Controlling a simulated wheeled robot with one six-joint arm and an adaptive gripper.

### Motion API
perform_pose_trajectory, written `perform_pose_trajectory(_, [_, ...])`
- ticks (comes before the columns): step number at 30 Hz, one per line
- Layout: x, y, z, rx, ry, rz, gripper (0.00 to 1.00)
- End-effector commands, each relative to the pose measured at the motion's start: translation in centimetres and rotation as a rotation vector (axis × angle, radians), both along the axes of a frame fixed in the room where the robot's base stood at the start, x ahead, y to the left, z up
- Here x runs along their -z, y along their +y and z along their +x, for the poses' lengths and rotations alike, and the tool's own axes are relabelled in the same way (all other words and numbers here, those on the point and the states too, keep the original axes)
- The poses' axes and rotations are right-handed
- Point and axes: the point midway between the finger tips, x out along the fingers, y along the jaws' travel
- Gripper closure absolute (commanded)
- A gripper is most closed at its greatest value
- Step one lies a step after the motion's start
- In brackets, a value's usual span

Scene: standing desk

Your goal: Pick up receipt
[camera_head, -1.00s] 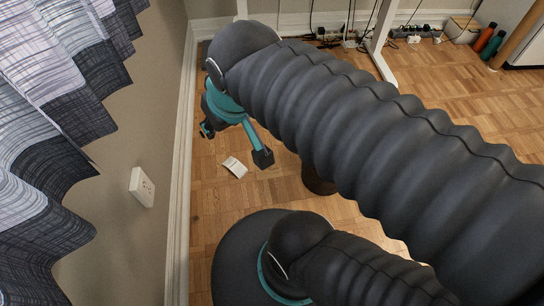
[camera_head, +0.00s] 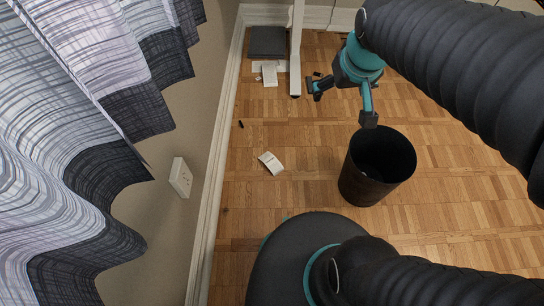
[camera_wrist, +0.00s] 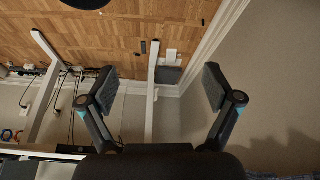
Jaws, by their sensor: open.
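The receipt (camera_head: 271,162), a small white slip with faint print, lies on the wooden floor left of centre in the head view. I cannot make it out in the wrist view. My gripper (camera_head: 342,104) is up and to the right of the receipt in the head view, apart from it. In the wrist view my gripper (camera_wrist: 160,86) has its two fingers wide apart with nothing between them.
A black bin (camera_head: 362,184) stands right of the receipt, below my gripper in the picture. White papers (camera_head: 270,77) and a dark box (camera_head: 267,42) lie by a white desk leg (camera_head: 296,50). A wall and curtain (camera_head: 95,100) border the left. Floor around the receipt is clear.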

Motion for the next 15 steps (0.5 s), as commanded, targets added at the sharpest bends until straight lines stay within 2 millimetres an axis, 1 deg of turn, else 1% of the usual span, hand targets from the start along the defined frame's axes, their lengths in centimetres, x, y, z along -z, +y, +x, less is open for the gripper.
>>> perform_pose_trajectory(1, [1.3, 0.4, 1.5, -0.021, 0.023, -0.006, 0.1])
perform_pose_trajectory(3, [2.7, 1.0, 3.3, -0.048, 0.044, -0.013, 0.1])
perform_pose_trajectory(8, [6.6, 2.4, 7.3, -0.112, 0.089, -0.03, 0.1])
perform_pose_trajectory(11, [9.4, 3.3, 9.6, -0.151, 0.117, -0.041, 0.1])
perform_pose_trajectory(14, [12.6, 4.4, 11.6, -0.194, 0.147, -0.051, 0.1])
perform_pose_trajectory(15, [13.9, 4.8, 12.4, -0.209, 0.159, -0.055, 0.1])
